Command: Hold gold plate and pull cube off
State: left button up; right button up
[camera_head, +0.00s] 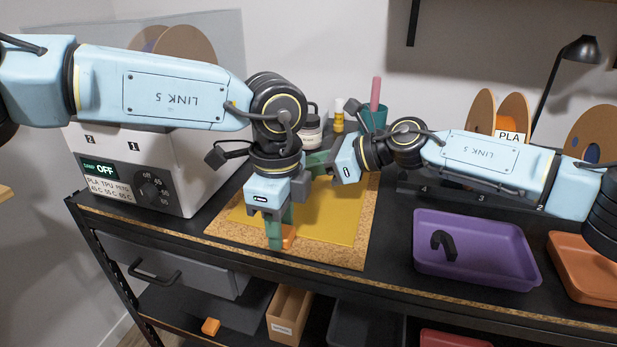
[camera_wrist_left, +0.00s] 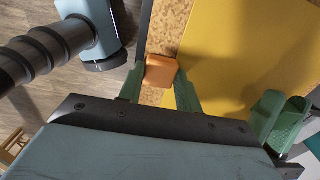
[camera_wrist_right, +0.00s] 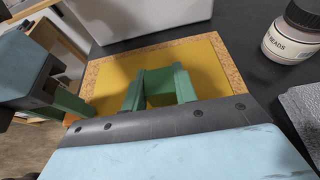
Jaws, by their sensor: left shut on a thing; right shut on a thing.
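The gold plate (camera_head: 335,215) lies flat on a cork board (camera_head: 335,256) on the workbench. My left gripper (camera_head: 281,234) points down at the plate's front left part. It is shut on an orange cube (camera_wrist_left: 161,71), which shows between its green fingertips in the left wrist view, over the cork beside the plate's edge. A bit of the cube shows in the head view (camera_head: 289,236). My right gripper (camera_wrist_right: 158,88) is over the plate's back part, shut on a green block-like piece (camera_wrist_right: 160,98). Whether that piece is fixed to the plate I cannot tell.
A grey-white box with a dial (camera_head: 140,160) stands on the left. A purple tray (camera_head: 510,240) with a black hook-like part and an orange tray (camera_head: 585,268) lie on the right. A bead jar (camera_wrist_right: 292,33) stands behind the board. Another orange block (camera_head: 210,326) lies below the bench.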

aim_at(308, 162)
notch_tip(308, 162, up, 7)
jog(key=shift+r, duration=0.15)
pick_arm(q)
jog(key=o, duration=1.2)
